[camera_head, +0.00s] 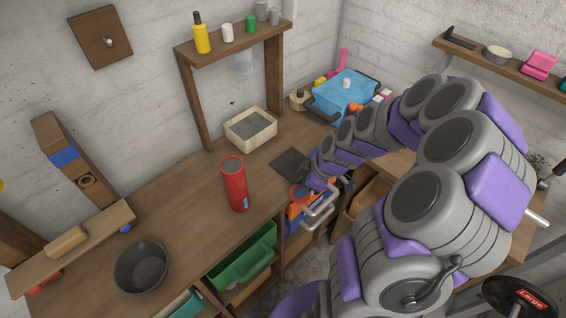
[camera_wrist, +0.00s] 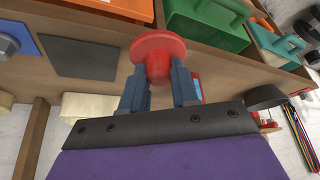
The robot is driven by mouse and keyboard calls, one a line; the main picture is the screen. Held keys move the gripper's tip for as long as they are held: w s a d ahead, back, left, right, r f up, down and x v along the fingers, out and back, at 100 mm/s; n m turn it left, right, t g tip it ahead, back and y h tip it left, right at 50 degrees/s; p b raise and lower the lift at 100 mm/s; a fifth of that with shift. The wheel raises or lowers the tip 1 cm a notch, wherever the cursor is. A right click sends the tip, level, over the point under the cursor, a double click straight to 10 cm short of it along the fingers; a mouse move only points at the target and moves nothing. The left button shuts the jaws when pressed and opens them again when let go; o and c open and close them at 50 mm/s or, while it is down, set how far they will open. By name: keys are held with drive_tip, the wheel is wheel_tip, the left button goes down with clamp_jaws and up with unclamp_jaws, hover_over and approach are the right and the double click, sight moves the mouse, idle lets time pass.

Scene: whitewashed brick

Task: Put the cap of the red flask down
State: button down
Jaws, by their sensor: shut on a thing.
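The red flask (camera_head: 236,186) stands upright on the wooden bench, its top uncapped and showing a grey inside. A strip of it with a blue label shows behind the right finger in the wrist view (camera_wrist: 197,88). My gripper (camera_wrist: 160,88) is shut on the round red cap (camera_wrist: 158,52), which sits between its two blue-grey fingers. In the head view the cap (camera_head: 298,192) is a small red patch near the bench's front edge, right of the flask and apart from it. My arm partly hides the gripper there.
A dark flat mat (camera_head: 289,164) lies on the bench behind the gripper. A cream tray (camera_head: 251,130) stands further back, and a dark bowl (camera_head: 141,267) front left. Green (camera_head: 242,256) and orange bins sit below the bench edge. Bare wood surrounds the flask.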

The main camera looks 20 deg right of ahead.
drive_tip(key=w+d, duration=0.1)
drive_tip(key=w, duration=0.4)
drive_tip(key=w+d+f+b, duration=0.1)
drive_tip(key=w+d, duration=0.1)
drive_tip(key=w, duration=0.3)
drive_tip(key=w+d+b, duration=0.1)
drive_tip(key=w+d, duration=0.1)
drive_tip(key=w, duration=0.3)
drive_tip(key=shift+d+f, duration=0.15)
drive_tip(key=shift+f, duration=0.2)
wheel_tip(320, 180, down, 4)
drive_tip(key=shift+w+r+b, duration=0.15)
drive_tip(key=shift+r+b, duration=0.05)
drive_tip(key=shift+b, duration=0.7)
drive_tip(key=shift+r, duration=0.1)
drive_tip(key=c, duration=0.8)
unclamp_jaws()
drive_tip(key=shift+c, duration=0.2)
